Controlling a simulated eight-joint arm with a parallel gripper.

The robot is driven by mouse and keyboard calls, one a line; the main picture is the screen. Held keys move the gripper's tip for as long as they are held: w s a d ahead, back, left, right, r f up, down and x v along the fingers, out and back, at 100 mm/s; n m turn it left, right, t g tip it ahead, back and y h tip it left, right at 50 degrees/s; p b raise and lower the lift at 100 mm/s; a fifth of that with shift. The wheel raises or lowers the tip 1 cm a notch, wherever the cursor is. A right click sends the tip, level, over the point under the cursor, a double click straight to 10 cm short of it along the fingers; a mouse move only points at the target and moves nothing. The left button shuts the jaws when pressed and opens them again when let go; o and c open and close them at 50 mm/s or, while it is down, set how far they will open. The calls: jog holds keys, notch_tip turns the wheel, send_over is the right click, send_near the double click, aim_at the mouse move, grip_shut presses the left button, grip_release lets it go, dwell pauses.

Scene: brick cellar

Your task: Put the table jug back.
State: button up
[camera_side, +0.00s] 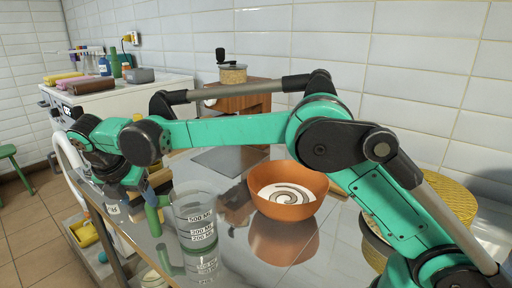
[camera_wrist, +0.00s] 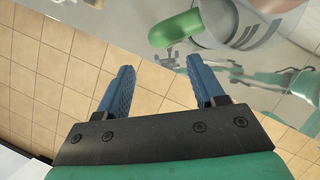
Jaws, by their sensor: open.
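The table jug (camera_side: 196,213) is clear, with dark volume marks and a green handle. It stands upright on the shiny steel table (camera_side: 240,262), near the left edge. In the wrist view its green handle (camera_wrist: 178,32) and part of its clear body (camera_wrist: 232,22) show at the top, cut off by the frame. My gripper (camera_wrist: 160,66) has two blue fingers, open and with nothing between them. They are apart from the handle, with floor tiles below. In the side view my arm's end is just left of the jug; the fingertips are hard to make out there.
An orange bowl (camera_side: 289,192) with a spiral inside stands right of the jug. A grey flat plate (camera_side: 228,160) and a wooden coffee grinder (camera_side: 236,95) are behind. A yellow woven lid (camera_side: 440,196) is at right. Tiled floor (camera_side: 25,225) lies beyond the table's left edge.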

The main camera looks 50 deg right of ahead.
jog(key=s+d+r+m, duration=0.2)
jog(key=m, duration=0.1)
jog(key=s+d+r+m+t+y, duration=0.1)
jog(key=s+d+r+m, duration=0.1)
jog(key=s+m, duration=0.1)
jog(key=s+d+r+m+y, duration=0.1)
jog(key=s+d+r+m, duration=0.2)
jog(key=m, duration=0.2)
jog(key=shift+s+t, duration=0.15)
jog(key=shift+t, duration=0.15)
jog(key=s+d+f+m+t+y, duration=0.1)
jog(key=s+d+f+m, duration=0.1)
jog(key=s+m, duration=0.3)
jog(key=s+d+f+m+t, duration=0.2)
jog(key=s+m, duration=0.3)
jog(key=m, duration=0.3)
jog(key=shift+s+d+f+m+y, duration=0.4)
jog(key=shift+d+f, duration=0.1)
jog(key=shift+f, duration=0.4)
